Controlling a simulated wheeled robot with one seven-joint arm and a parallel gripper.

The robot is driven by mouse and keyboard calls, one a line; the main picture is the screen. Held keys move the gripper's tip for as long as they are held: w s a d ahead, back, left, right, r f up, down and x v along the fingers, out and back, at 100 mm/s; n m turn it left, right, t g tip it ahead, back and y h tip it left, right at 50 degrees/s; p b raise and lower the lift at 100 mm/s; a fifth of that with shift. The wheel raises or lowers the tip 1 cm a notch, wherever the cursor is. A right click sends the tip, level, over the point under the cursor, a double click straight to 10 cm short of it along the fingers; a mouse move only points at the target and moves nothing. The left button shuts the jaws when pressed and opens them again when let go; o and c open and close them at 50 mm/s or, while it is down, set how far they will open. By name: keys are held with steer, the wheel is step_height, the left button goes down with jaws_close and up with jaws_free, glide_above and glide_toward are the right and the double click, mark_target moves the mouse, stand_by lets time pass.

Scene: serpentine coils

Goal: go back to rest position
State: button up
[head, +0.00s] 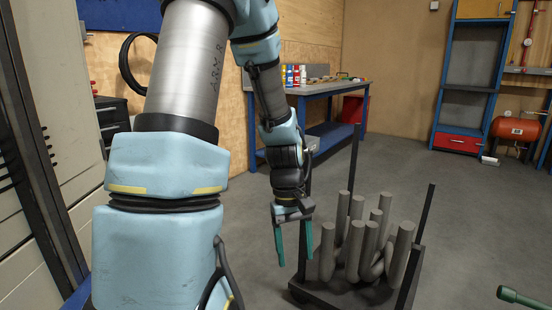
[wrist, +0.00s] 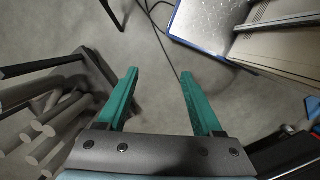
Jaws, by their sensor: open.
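My gripper (head: 294,258) has two green fingers that point down and stand apart with nothing between them. In the head view it hangs just left of the grey serpentine coils (head: 357,246). In the wrist view the fingers of my gripper (wrist: 158,80) are spread over bare grey floor. The coils (wrist: 55,120) show at the left of that view, apart from the fingers. They stand on a dark cart (head: 345,294) with upright posts.
A blue workbench (head: 318,90) with bottles stands behind my arm. Grey cabinets (head: 50,130) stand at the left. A blue shelf (head: 472,75) and a red tank (head: 515,132) are at the back right. The floor (head: 400,165) between is mostly clear.

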steer(key=a+r+m+t+y, duration=0.1)
steer(key=a+r+m+t, duration=0.25)
steer(key=a+r, duration=0.55)
step_height(320, 180, up, 13)
steer(key=a+p, duration=0.2)
steer(key=p, duration=1.3)
steer(key=shift+s+m, duration=0.2)
steer(key=shift+m, duration=0.25)
